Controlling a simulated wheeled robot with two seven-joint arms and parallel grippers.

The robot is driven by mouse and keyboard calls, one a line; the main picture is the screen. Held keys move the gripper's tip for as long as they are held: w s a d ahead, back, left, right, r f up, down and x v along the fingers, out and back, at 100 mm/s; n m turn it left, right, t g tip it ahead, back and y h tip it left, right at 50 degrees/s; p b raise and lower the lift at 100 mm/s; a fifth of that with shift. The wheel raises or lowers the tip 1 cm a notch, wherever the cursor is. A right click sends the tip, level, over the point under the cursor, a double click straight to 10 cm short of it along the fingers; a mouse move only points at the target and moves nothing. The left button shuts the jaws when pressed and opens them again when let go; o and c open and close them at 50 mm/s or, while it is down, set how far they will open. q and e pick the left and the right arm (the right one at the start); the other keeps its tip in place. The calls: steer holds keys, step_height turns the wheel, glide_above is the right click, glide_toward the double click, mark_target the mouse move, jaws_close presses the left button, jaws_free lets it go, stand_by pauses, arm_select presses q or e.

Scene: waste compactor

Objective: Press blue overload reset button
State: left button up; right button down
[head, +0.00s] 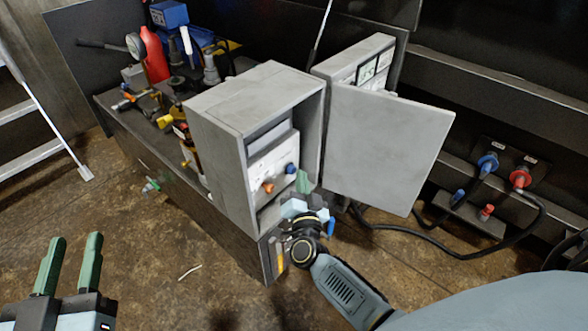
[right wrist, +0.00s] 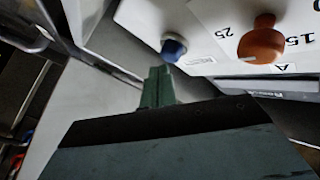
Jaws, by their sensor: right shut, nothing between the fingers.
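The blue button (head: 291,168) sits on the white panel (head: 272,171) inside the open grey box, right of an orange knob (head: 268,187). In the right wrist view the blue button (right wrist: 173,47) is just beyond the fingertips, with the orange knob (right wrist: 262,42) to its right. My right gripper (head: 303,182) is at the box's lower opening, just below the button. Its green fingers (right wrist: 158,74) are shut and empty, apart from the button or barely short of it; contact cannot be told. My left gripper (head: 72,240) is open and empty at the lower left.
The box door (head: 390,148) hangs open to the right of the box. Tools and a red canister (head: 155,58) crowd the bench behind left. Blue and red plugs (head: 488,164) with black cables are on the right. The floor at left is mostly clear.

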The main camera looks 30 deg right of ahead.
steer(key=shift+s+d, duration=0.15)
steer(key=shift+s, duration=0.15)
steer(key=shift+s+d+p, duration=0.3)
steer(key=shift+s+p, duration=0.1)
steer(key=shift+s, duration=0.35)
steer(key=shift+s+d+p, duration=0.35)
steer(key=shift+s+p, duration=0.05)
steer(key=shift+s, duration=0.4)
steer(key=shift+s+d+p, duration=0.3)
steer(key=shift+s+p, duration=0.1)
steer(key=shift+s, duration=0.35)
